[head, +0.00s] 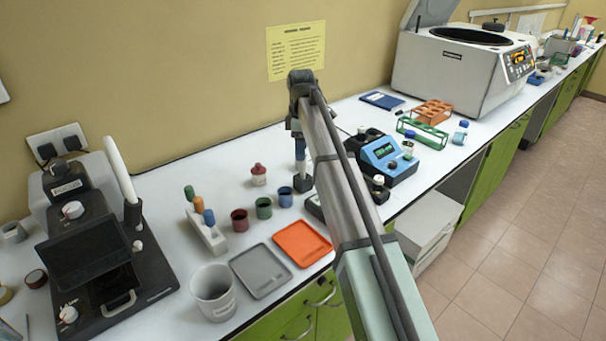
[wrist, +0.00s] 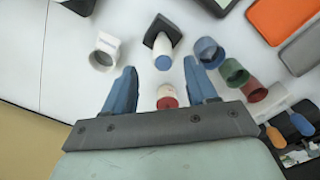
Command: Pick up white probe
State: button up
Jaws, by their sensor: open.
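A white rod that looks like the white probe (head: 121,168) stands tilted in a dark holder beside the black instrument at the left in the head view. I cannot make it out in the wrist view. My gripper (wrist: 160,78) is open and empty, its blue fingers pointing down over the bench, well to the right of the rod. A red-topped white bottle (wrist: 167,97) shows between the fingers. My arm partly hides the bench in the head view.
The black instrument (head: 100,262) flanks the rod. A white rack with coloured tubes (head: 207,230), small coloured cups (head: 264,208), a grey tray (head: 261,271), an orange tray (head: 302,243) and a large white cup (head: 213,292) stand between.

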aim_at(303, 165)
jog(key=shift+s+d+f, duration=0.15)
jog(key=shift+f, duration=1.5)
jog(key=shift+s+d+f, duration=0.1)
jog(key=shift+d+f, duration=0.05)
jog(key=shift+f, duration=1.45)
grip_shut()
